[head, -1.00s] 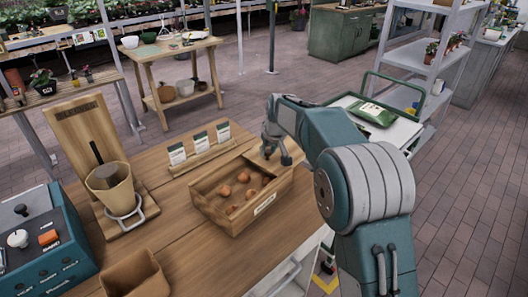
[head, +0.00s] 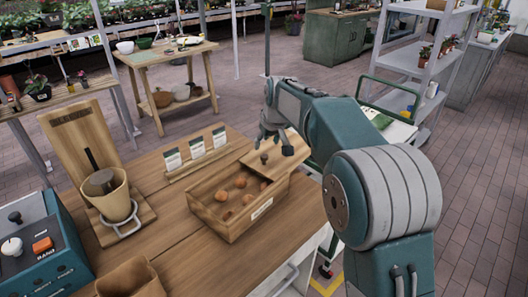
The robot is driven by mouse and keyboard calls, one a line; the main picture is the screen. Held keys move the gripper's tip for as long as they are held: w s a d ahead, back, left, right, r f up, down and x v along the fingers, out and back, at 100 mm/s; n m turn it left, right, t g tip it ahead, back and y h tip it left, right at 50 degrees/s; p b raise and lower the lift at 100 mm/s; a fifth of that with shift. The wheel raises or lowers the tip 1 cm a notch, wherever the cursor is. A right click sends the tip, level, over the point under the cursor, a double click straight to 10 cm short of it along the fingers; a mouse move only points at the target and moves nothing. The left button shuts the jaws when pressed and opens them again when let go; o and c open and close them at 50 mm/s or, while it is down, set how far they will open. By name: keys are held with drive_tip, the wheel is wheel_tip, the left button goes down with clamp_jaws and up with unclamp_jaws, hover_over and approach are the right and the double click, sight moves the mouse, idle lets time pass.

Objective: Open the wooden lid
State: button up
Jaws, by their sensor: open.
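A wooden box (head: 215,222) stands on the wooden table, its left part uncovered with several round brown bulbs (head: 240,181) inside. The wooden lid (head: 283,165) lies flat over the box's right end and reaches past it. A small dark knob (head: 264,158) stands on the lid. My gripper (head: 268,143) is open and empty just above the knob, seemingly apart from it. My arm hides part of the area right of the lid.
Three small packets (head: 196,148) stand on a wooden holder behind the box. A pot (head: 105,190) on a wooden stand and a teal machine (head: 40,245) are at the left.

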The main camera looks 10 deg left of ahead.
drive_tip(key=shift+v, duration=2.35)
drive_tip(key=shift+s, duration=0.1)
drive_tip(key=s+d+r+m+t+h, duration=0.1)
drive_tip(key=s+d+r+m, duration=0.15)
drive_tip(key=s+d, duration=0.55)
drive_tip(key=s+d+r+m, duration=0.1)
drive_tip(key=s+d+r, duration=0.2)
drive_tip(key=s+d, duration=0.45)
drive_tip(key=s+d+f+m, duration=0.1)
drive_tip(key=s+d+f, duration=0.1)
drive_tip(key=s, duration=0.8)
drive_tip(key=s+d+f+m+t+h, duration=0.1)
drive_tip(key=s+f, duration=0.4)
drive_tip(key=s, duration=0.5)
drive_tip(key=d+m, duration=0.1)
drive_tip(key=d, duration=0.1)
drive_tip(key=shift+d+f, duration=0.25)
drive_tip(key=shift+f, duration=0.05)
drive_tip(key=shift+s, duration=0.1)
drive_tip(key=shift+c, duration=0.3)
